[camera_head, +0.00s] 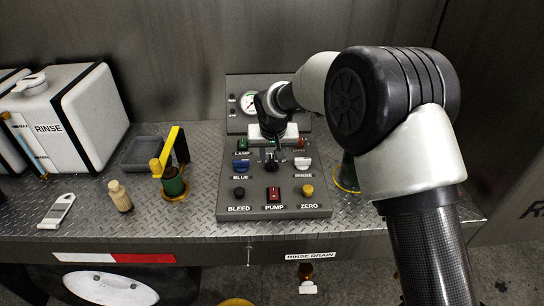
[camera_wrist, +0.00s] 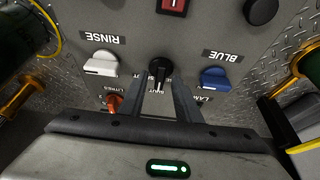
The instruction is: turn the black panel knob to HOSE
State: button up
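The black panel knob (camera_wrist: 160,70) sits in the middle of the grey control panel (camera_head: 228,205). In the wrist view, where the panel appears upside down, its pointer lies toward a label reading SHUT. In the head view the knob (camera_head: 272,165) shows just below my gripper. My gripper (camera_wrist: 162,88) is open, its two fingers apart on either side of the knob's pointer side. A gap shows between the fingers and the pointer. I cannot tell whether the fingertips touch the knob. The HOSE label is not readable.
The blue knob (camera_head: 241,164) and white RINSE knob (camera_head: 301,163) flank the black knob closely.

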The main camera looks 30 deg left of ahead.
jog(key=shift+f, duration=0.1)
grip_shut()
jog(key=shift+w+n, duration=0.1)
jog(key=shift+n, duration=0.2)
jog(key=n+y, duration=0.1)
jog(key=n, duration=0.1)
jog(key=shift+w+d+n+g, duration=0.1)
jog(key=shift+d+n+g, duration=0.05)
jog(key=shift+n+g, duration=0.25)
jog(key=n+g, duration=0.1)
jog(key=n, duration=0.1)
jog(key=n+y+p, duration=0.1)
jog(key=n, duration=0.2)
jog(key=shift+w+g, duration=0.1)
jog(key=shift+g, duration=0.3)
jog(key=shift+n, duration=0.4)
grip_release()
